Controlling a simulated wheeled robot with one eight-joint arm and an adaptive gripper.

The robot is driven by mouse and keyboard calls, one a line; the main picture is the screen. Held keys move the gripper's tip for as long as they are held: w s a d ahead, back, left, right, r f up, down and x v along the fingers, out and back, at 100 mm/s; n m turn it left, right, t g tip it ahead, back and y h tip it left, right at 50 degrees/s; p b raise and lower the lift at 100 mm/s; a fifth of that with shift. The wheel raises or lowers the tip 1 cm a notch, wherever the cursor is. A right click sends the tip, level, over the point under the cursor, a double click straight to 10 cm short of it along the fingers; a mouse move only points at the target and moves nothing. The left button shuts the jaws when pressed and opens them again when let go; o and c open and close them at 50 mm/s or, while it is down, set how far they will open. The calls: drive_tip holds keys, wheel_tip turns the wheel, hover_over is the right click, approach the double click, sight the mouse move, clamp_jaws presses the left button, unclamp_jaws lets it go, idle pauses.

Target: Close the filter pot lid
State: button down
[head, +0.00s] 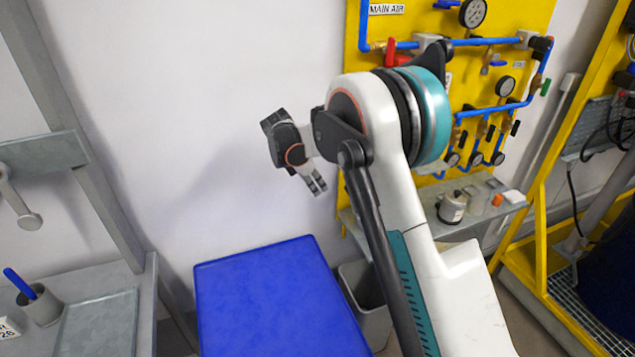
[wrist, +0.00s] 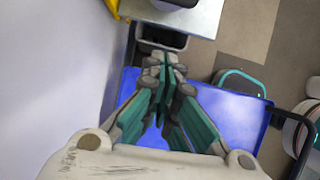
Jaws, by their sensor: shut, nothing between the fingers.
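A small pot (head: 452,207), pale with a dark top, stands on the grey shelf below the yellow panel. It looks like the filter pot, but whether its lid is open or shut is too small to tell. A dark round thing (wrist: 176,3) on the shelf is cut off at the top of the wrist view. My gripper (head: 317,184) is in the air left of the panel, above and apart from the shelf. In the wrist view my gripper (wrist: 164,65) has its fingers together with nothing between them, above the blue surface.
A blue-topped surface (head: 270,300) lies below my arm, with a grey bin (head: 365,300) beside it. The yellow panel (head: 440,45) carries blue pipes, valves and gauges. An orange-capped item (head: 497,200) is near the pot. A grey bench (head: 100,325) is at left, a yellow frame (head: 540,240) at right.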

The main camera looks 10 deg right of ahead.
drive_tip(key=w+d+f, duration=0.1)
drive_tip(key=d+f, duration=0.3)
drive_tip(key=d, duration=0.2)
drive_tip(key=shift+w+f, duration=0.15)
drive_tip(key=shift+w, duration=0.05)
drive_tip(key=shift+d, duration=0.2)
drive_tip(key=shift+d+r+y, duration=0.3)
drive_tip(key=shift+w+d, duration=0.1)
